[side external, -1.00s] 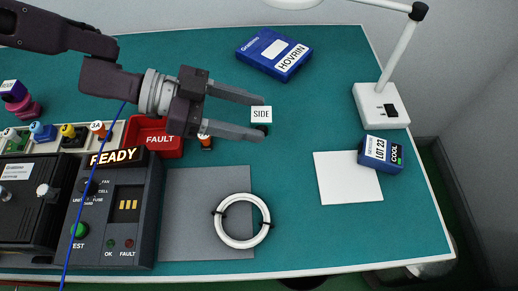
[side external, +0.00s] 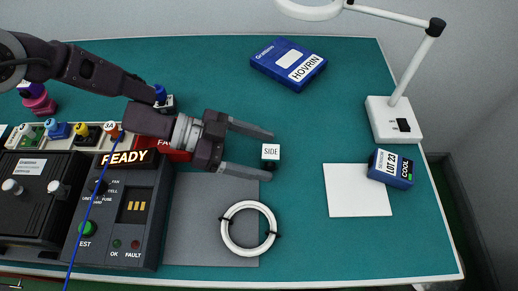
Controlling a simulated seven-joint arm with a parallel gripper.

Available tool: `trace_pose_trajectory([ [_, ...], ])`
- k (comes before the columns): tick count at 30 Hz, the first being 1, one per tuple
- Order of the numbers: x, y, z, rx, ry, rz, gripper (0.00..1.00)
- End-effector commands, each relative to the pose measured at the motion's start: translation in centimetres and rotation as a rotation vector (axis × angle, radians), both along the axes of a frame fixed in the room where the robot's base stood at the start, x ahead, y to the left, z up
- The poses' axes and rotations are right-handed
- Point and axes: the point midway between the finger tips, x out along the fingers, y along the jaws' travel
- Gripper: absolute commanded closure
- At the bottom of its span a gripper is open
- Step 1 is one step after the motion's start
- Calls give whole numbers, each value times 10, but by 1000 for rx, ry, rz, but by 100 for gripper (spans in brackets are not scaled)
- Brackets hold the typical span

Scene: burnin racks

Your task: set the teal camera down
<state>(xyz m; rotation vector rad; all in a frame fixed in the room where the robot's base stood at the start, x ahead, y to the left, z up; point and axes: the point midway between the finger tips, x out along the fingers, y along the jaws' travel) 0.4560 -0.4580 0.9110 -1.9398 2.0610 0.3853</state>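My gripper (side external: 271,157) comes in from the left with one finger on the far side of the camera and one on the near side. The fingers look open, with a small gap between the far finger and the label. The near fingertip hides part of the camera's lower edge.
A grey mat (side external: 190,235) carries a white cable ring (side external: 229,228). A white sheet (side external: 357,200), a LOT 23 box (side external: 391,169) and a lamp base (side external: 393,120) stand right. A HOVRIN box (side external: 288,63) lies behind; the READY tester (side external: 120,220) is left.

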Motion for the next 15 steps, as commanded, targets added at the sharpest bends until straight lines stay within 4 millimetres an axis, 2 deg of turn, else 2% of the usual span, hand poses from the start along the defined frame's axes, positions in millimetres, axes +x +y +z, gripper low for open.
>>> trace_pose_trajectory([
  [10, 0, 0, -1, 1, -1, -1, 21],
  [15, 3, 24, 9, 0, 0, 4, 21],
])
